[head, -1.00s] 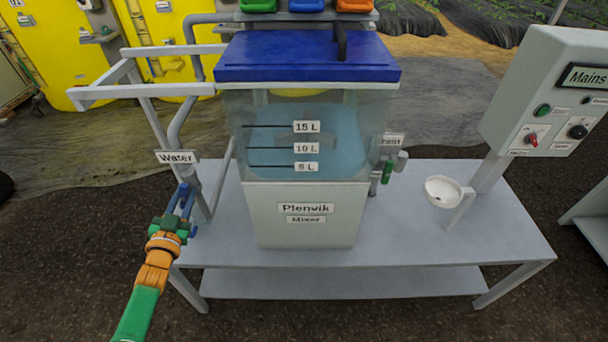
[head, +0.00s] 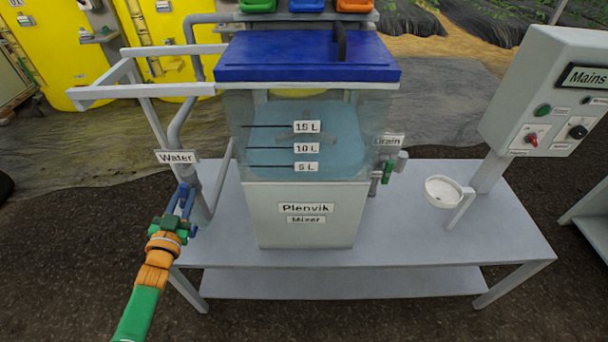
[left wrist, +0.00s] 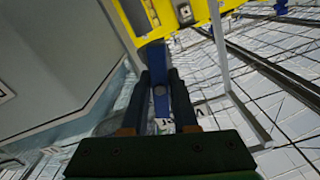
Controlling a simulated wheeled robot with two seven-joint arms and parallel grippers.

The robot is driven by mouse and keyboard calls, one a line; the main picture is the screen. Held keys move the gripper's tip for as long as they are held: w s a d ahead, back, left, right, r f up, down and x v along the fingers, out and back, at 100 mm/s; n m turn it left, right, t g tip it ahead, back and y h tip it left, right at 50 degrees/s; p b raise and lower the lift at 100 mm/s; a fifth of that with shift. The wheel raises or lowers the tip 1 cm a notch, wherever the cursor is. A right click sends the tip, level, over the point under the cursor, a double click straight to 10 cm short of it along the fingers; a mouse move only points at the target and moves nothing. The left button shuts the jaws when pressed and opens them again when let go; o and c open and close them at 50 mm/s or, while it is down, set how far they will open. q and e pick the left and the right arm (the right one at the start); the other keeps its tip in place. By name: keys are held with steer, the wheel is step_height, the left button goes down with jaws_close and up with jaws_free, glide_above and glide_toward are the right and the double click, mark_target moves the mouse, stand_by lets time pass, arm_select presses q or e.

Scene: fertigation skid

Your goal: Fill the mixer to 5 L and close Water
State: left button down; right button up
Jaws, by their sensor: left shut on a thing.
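The mixer (head: 305,215) is a clear tank with a blue lid and a pale lower front, marked 5 L (head: 306,167), 10 L (head: 306,148) and 15 L (head: 306,127). Blue water (head: 270,157) shows behind the marks, its far edge above the 15 L line in the picture. I cannot tell where its surface meets the front wall. My left gripper (head: 181,212) is shut on the blue Water valve handle (head: 187,196), below the Water label (head: 177,157). In the left wrist view the blue handle (left wrist: 160,88) lies between the dark fingers. My right gripper is out of view.
The Drain valve (head: 387,172) with a green handle is on the tank's right side. A white cup (head: 443,191) stands on the grey bench (head: 420,235). The Mains control box (head: 550,95) is at the right. A grey pipe frame (head: 150,92) is at the left.

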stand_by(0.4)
arm_select(q)
steer(key=m+b, duration=0.1)
steer(key=m, duration=0.3)
steer(key=shift+f, duration=0.15)
steer(key=m+b, duration=0.1)
steer(key=m, duration=0.2)
steer(key=shift+m, duration=1.1)
steer(key=shift+r, duration=0.2)
steer(key=shift+f, duration=0.1)
stand_by(3.3)
